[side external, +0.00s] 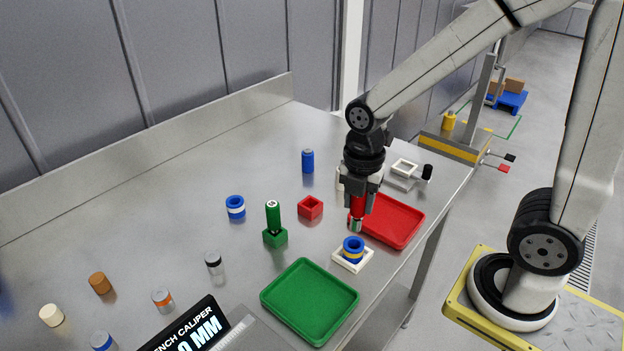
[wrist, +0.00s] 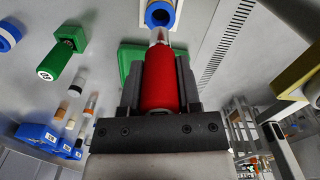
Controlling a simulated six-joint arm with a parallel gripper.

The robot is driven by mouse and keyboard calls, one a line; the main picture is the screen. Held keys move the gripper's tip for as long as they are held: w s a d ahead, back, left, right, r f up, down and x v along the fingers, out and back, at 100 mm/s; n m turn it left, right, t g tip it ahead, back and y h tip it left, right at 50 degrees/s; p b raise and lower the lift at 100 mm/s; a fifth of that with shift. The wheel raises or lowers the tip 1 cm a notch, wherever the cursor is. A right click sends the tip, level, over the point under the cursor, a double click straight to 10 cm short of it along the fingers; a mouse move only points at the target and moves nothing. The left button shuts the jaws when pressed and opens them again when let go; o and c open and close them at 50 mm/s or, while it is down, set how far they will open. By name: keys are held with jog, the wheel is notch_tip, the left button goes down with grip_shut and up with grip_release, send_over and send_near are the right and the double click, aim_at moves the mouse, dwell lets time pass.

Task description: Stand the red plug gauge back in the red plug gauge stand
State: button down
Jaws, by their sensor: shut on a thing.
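The red plug gauge (side external: 357,207) hangs upright in my gripper (side external: 359,190), with its metal tip pointing down. In the wrist view my gripper (wrist: 158,75) has its dark fingers shut on both sides of the red handle (wrist: 161,88). The red plug gauge stand (side external: 310,207) is a small red block with an empty square opening. It stands on the bench to the left of the held gauge, apart from it. I do not make out the red stand in the wrist view.
A red tray (side external: 402,219) lies just right of the gauge. A green tray (side external: 310,301) lies nearer.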

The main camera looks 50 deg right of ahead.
jog(key=shift+w, duration=0.15)
jog(key=w+d+m, duration=0.1)
jog(key=w+d, duration=0.1)
jog(key=w, duration=0.6)
jog(key=w+d+m, duration=0.2)
jog(key=w+d, duration=0.1)
jog(key=w, duration=0.4)
jog(key=shift+w+f, duration=0.35)
jog(key=shift+f, duration=0.1)
jog(key=shift+f, duration=0.2)
jog(key=shift+f, duration=1.55)
jog(key=shift+f, duration=1.95)
dwell(0.6)
jog(key=shift+c, duration=1.1)
grip_release()
